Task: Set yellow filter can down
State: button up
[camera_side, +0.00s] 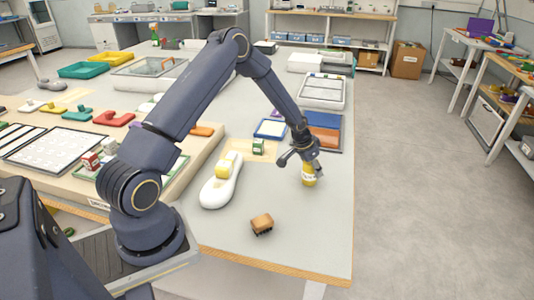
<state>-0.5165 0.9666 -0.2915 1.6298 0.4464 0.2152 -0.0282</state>
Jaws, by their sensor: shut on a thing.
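The yellow filter can (309,178) is at the right side of the grey table, near the table's right edge. It is upright and has a pale label band. My gripper (309,165) points down over it and is shut on its upper part, hiding the top. I cannot tell whether the can's bottom touches the table or is slightly above it.
A white insole-shaped piece (217,191) with a yellow block (229,165) on it lies to the left. A small brown block (262,223) is in front. A green-and-white can (258,147) and a blue-rimmed tray (270,128) are behind. The table's front right is clear.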

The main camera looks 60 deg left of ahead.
jog(key=o, duration=1.3)
jog(key=shift+f, duration=0.1)
jog(key=s+d+r+y, duration=0.1)
jog(key=s+d+r, duration=0.1)
jog(key=s+r, duration=0.5)
jog(key=s+d+r, duration=0.3)
jog(key=r, duration=0.7)
jog(key=s+d+r+y, duration=0.1)
jog(key=s+d+r, duration=0.1)
jog(key=s+r, duration=0.5)
jog(key=s+d+r+h, duration=0.1)
jog(key=s+d+r, duration=0.2)
jog(key=s, duration=0.4)
jog(key=s+d+r+t+h, duration=0.1)
jog(key=s+d+r, duration=0.2)
jog(key=s, duration=0.5)
jog(key=shift+d+r, duration=0.4)
jog(key=shift+d, duration=0.15)
jog(key=shift+s, duration=0.1)
